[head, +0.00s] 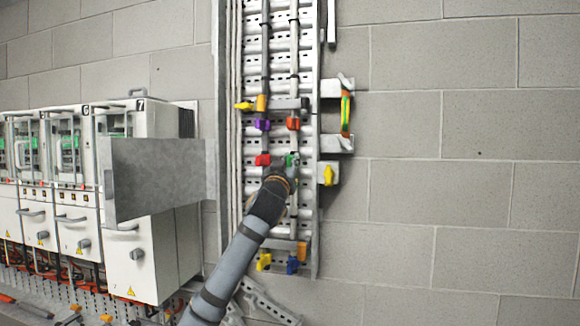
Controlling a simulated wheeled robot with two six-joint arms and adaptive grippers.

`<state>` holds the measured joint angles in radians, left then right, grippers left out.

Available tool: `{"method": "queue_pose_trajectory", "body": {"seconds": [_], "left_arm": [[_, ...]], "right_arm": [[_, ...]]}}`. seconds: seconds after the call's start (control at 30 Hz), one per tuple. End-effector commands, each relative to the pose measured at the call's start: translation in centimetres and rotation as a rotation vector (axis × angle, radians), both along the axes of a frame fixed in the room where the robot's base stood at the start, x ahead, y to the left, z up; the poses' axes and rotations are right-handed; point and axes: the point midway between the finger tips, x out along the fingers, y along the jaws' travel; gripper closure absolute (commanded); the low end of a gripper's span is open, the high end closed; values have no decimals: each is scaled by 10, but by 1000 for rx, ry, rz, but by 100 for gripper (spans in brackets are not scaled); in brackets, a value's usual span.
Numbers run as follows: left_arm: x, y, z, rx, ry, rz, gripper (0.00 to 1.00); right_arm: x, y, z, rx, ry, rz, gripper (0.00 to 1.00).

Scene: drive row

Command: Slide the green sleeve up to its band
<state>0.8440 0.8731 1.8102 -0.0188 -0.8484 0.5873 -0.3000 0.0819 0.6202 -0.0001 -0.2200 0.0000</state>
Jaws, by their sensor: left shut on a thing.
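The green sleeve (290,160) is on the right-hand of two thin vertical rods on the metal ladder rack, in the middle of the head view. My left gripper (287,168) reaches up from below and is shut on the green sleeve. The fingers and wrist hide part of it and the rod behind. Above it on the same rod (294,60) sits an orange-red piece (293,123), with bare rod between them. I cannot make out which mark is the sleeve's band. My right gripper does not show.
A red piece (263,160) sits close left on the other rod, with a purple piece (262,124) above. A grey crossbar (285,104) spans both rods. A yellow knob (328,175) and a green-orange handle (346,112) stand out at right. White cabinets (140,245) fill the left.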

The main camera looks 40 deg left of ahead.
Motion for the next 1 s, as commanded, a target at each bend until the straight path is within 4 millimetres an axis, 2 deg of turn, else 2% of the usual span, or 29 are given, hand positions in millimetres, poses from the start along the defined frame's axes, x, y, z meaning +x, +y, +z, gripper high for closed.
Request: {"method": "queue_pose_trajectory", "body": {"seconds": [0.03, 0.27, 0.3, 0.47, 0.77, 0.87, 1.0], "left_arm": [[-1, 0, 6, 3, -7, 0, 100], [-3, 0, 7, 8, -13, 0, 100], [-3, -1, 7, 9, -14, 0, 84], [-2, 0, 7, 8, -12, 0, 62], [-1, 0, 6, 4, -8, 0, 62], [-2, 0, 15, 0, -11, 0, 62], [-2, 0, 44, -2, -16, -4, 62]], "right_arm": [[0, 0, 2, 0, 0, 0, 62], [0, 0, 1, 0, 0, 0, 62], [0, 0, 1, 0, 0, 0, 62], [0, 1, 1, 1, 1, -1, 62], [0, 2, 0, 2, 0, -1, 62], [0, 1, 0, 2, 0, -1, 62], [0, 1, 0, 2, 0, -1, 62]]}}
